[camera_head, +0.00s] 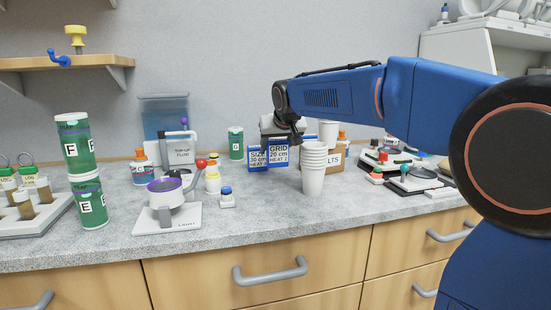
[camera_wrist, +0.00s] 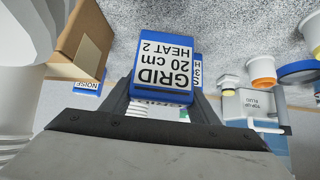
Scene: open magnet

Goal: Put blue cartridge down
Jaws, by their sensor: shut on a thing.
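My gripper (camera_wrist: 163,98) is shut on a blue cartridge (camera_wrist: 163,60) with a white label reading "GRID 20 cm HEAT 2". The same cartridge shows in the head view (camera_head: 278,153), upright under my wrist near the back of the counter. A second blue cartridge (camera_head: 258,159), labelled with a size of 30 cm, stands just left of and behind it. In the wrist view only a strip of that second cartridge (camera_wrist: 198,74) shows beside the held one. I cannot tell whether the held cartridge touches the counter (camera_head: 250,218).
Stacked white cups (camera_head: 313,170) and a cardboard box (camera_head: 332,158) stand close on the right. The counter in front of the cartridges is clear.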

